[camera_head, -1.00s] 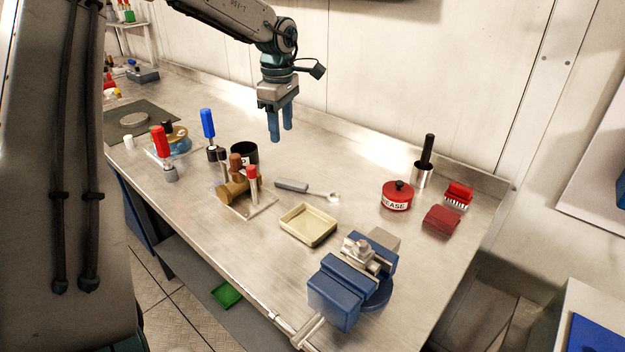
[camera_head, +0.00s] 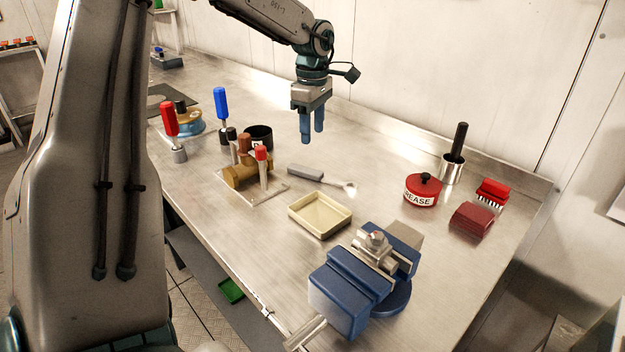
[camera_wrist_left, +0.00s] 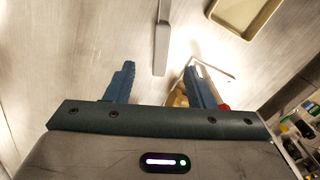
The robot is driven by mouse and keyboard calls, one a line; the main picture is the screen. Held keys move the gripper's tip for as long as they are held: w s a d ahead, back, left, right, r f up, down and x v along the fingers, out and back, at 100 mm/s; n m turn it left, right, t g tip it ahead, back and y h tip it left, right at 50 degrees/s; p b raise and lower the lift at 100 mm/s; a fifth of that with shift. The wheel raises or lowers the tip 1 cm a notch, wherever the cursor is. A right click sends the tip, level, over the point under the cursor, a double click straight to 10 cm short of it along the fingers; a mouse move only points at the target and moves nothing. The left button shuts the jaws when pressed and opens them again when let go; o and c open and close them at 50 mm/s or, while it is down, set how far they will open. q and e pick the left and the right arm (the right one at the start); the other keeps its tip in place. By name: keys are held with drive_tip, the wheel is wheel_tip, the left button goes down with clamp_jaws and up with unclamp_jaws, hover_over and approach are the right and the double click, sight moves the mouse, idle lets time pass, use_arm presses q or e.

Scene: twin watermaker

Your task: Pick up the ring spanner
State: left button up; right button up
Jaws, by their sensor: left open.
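The ring spanner (camera_head: 307,172) lies flat on the steel bench, with a thick grey handle at the left and a thin bright shaft ending in a ring (camera_head: 350,188) at the right. My left gripper (camera_head: 312,133) hangs above the bench behind the spanner, fingers down, open and empty. In the left wrist view the grey handle of the spanner (camera_wrist_left: 161,42) shows beyond and roughly between the open fingertips of my left gripper (camera_wrist_left: 159,68); its ring end is out of that view. My right gripper is not in view.
A cream tray (camera_head: 320,232) lies in front of the spanner, and a blue vise (camera_head: 350,285) stands nearer. A plate with brass fittings (camera_head: 275,195) and a black cup (camera_head: 260,134) are at the left. A red grease tin (camera_head: 423,190) is at the right.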

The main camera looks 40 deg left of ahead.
sight(314, 171)
use_arm(q)
wheel_tip(314, 171, down, 3)
drive_tip(key=shift+f+b, duration=0.1)
drive_tip(key=shift+b, duration=0.4)
wheel_tip(314, 171, down, 2)
drive_tip(key=f, duration=0.1)
drive_tip(key=f+p, duration=0.1)
drive_tip(key=f, duration=0.3)
drive_tip(key=shift+s+d+p, duration=0.1)
drive_tip(key=shift+d+p, duration=0.15)
drive_tip(key=shift+p, duration=0.15)
drive_tip(key=shift+f, duration=0.35)
drive_tip(key=shift+r, duration=0.1)
clamp_jaws()
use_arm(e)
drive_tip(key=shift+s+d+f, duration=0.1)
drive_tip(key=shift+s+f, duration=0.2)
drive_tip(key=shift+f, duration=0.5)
